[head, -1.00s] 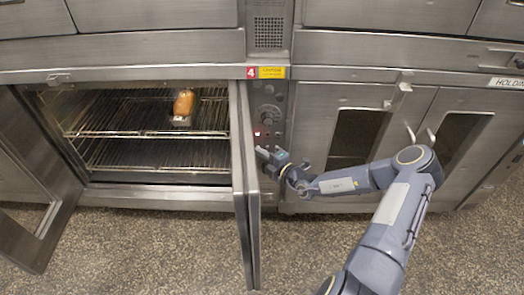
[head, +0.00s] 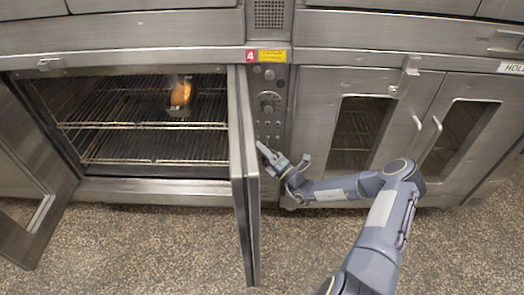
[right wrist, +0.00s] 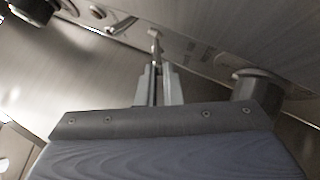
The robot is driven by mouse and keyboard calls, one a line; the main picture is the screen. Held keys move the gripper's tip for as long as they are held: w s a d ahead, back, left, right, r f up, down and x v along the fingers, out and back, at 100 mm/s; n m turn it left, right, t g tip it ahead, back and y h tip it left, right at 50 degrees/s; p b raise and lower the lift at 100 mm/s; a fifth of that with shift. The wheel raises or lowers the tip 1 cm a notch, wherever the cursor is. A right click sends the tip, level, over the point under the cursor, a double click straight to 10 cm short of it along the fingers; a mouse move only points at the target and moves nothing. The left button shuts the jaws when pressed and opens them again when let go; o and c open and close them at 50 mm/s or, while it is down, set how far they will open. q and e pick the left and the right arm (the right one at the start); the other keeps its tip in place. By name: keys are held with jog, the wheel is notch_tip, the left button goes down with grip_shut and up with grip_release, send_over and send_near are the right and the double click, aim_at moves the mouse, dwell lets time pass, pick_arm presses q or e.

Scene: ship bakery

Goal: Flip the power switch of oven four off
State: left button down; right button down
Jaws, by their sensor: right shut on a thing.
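Oven four (head: 120,190) has a red label marked 4 (head: 251,56) above its control panel (head: 270,76). The panel carries a large round knob (head: 268,101) and several small controls below it. My right gripper (head: 263,148) is at the lower part of this panel, just right of the open door. In the right wrist view, its narrow fingers (right wrist: 155,72) are closed together on a small metal switch lever (right wrist: 155,41) that sticks out of the panel. In the head view the gripper hides the switch. My left gripper is not in view.
The oven's right door (head: 246,180) stands open, edge-on, close left of my right gripper. Its left door (head: 30,180) is open too. A loaf (head: 181,93) sits on the upper rack. A holding cabinet (head: 330,110) with shut doors is to the right.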

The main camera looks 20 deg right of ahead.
jog(key=shift+f, duration=0.1)
jog(key=c, duration=1.9)
grip_release()
jog(key=p+v, duration=0.1)
jog(key=v, duration=0.6)
jog(key=shift+s+d+f+p, duration=0.1)
jog(key=shift+s+d+p, duration=0.05)
jog(key=shift+s+p, duration=0.2)
